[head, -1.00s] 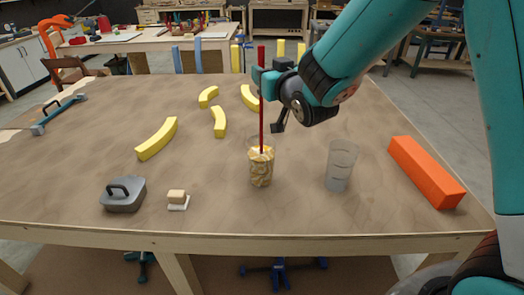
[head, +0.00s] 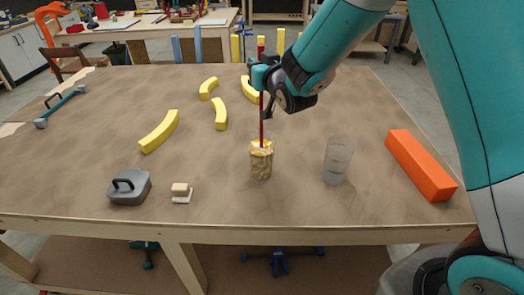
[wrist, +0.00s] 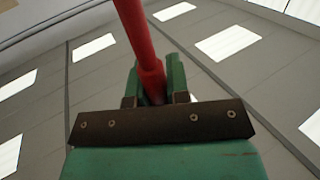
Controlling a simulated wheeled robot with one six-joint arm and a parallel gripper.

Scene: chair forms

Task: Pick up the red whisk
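The red whisk (head: 262,128) stands nearly upright, its lower end inside a clear glass (head: 261,162) filled with pale yellow pieces. The whisk's head is hidden among them. My gripper (head: 262,78) is at the upper part of the red handle, well above the glass rim. In the wrist view, the red handle (wrist: 143,45) runs between the two green fingers of my gripper (wrist: 154,84). The fingers sit close against both sides of the handle and look shut on it.
An empty clear glass (head: 338,160) stands to the right, with an orange beam (head: 421,165) beyond it. Yellow curved pieces (head: 160,132) lie behind.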

